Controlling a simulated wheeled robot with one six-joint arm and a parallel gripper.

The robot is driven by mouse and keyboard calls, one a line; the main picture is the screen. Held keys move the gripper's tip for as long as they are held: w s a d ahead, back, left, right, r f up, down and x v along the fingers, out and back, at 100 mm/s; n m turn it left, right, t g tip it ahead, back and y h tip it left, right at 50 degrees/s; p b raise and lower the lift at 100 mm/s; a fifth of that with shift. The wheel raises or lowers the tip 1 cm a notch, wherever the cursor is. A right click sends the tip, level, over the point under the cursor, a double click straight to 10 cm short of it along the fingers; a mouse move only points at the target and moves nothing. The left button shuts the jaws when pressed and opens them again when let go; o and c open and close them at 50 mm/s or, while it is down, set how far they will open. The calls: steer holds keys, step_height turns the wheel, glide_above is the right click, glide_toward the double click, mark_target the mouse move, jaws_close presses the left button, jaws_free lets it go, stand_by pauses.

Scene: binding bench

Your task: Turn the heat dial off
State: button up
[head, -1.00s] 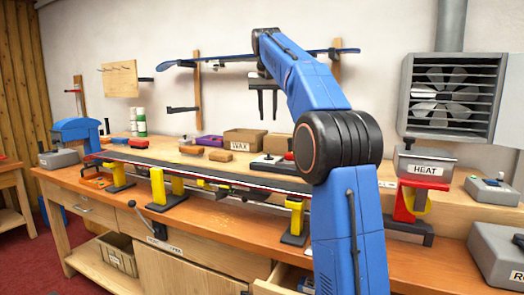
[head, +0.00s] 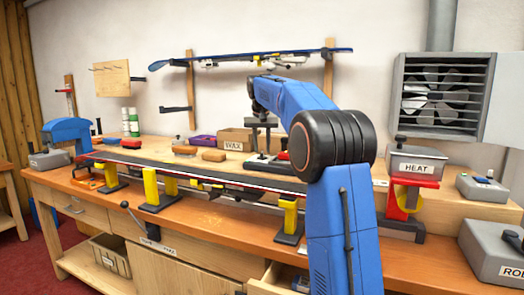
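The grey box labelled HEAT (head: 415,167) sits on a red stand on the right half of the bench in the head view. A dark knob stands on its top left; I cannot tell whether it is the heat dial or what its setting is. My gripper (head: 261,140) is well to the left of that box, over the back of the bench, with its fingers pointing down. Its two dark fingers show a gap between them and nothing visible is held. A dark device with a red knob (head: 283,155) is just right of the fingers; I cannot tell whether they touch it.
A long ski (head: 200,170) lies across yellow supports along the front of the bench. A box labelled WAX (head: 235,140) is behind it. A small grey switch box (head: 483,188) and a larger grey box (head: 492,258) stand at right. A drawer (head: 275,280) is open below.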

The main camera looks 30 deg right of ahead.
steer(key=shift+x, duration=0.95)
jaws_close()
steer(key=shift+n, duration=0.3)
steer(key=n, duration=0.1)
steer(key=n+y, duration=0.1)
steer(key=n, duration=0.1)
steer(key=n+y, duration=0.1)
steer(key=n, duration=0.1)
steer(key=shift+d+t, duration=0.3)
steer(key=n+y, duration=0.2)
steer(key=n, duration=0.4)
steer(key=shift+d, duration=0.15)
steer(key=shift+n+g+y, duration=0.3)
steer(key=shift+g, duration=0.1)
